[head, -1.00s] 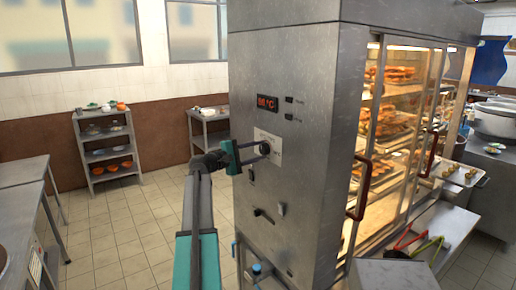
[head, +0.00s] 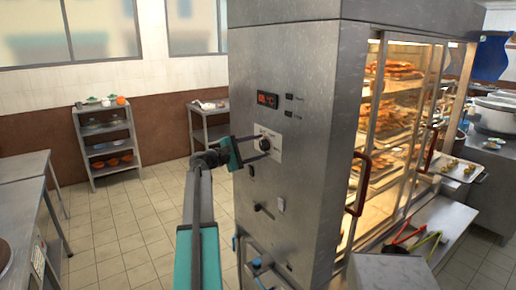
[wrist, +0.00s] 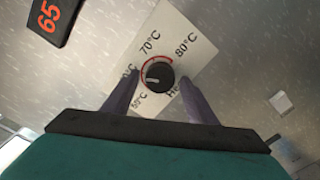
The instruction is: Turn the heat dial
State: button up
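The heat dial (wrist: 159,77) is a round black knob on a white plate (wrist: 190,30) printed with a red arc and temperatures such as 70°C and 80°C. Its white mark points left, toward the lower-left labels. My gripper (wrist: 160,79) is open, with one dark finger on each side of the dial and a gap visible on both sides. Some left and lower-right lettering is partly hidden by the fingers. In the head view the dial (head: 263,144) sits on the cabinet's grey side panel, with my gripper (head: 267,145) reaching it from the left.
A red digital display (head: 267,100) is above the dial; it reads 65 in the wrist view (wrist: 48,15). Switches and a lever (head: 263,209) are below. The cabinet's glass doors with red handles (head: 357,184) are to the right. Tiled floor (head: 130,220) is open at left.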

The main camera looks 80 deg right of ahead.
jog(key=shift+a, duration=0.1)
dwell(0.3)
jog(key=shift+b+v, duration=1.65)
jog(key=shift+v, duration=5.2)
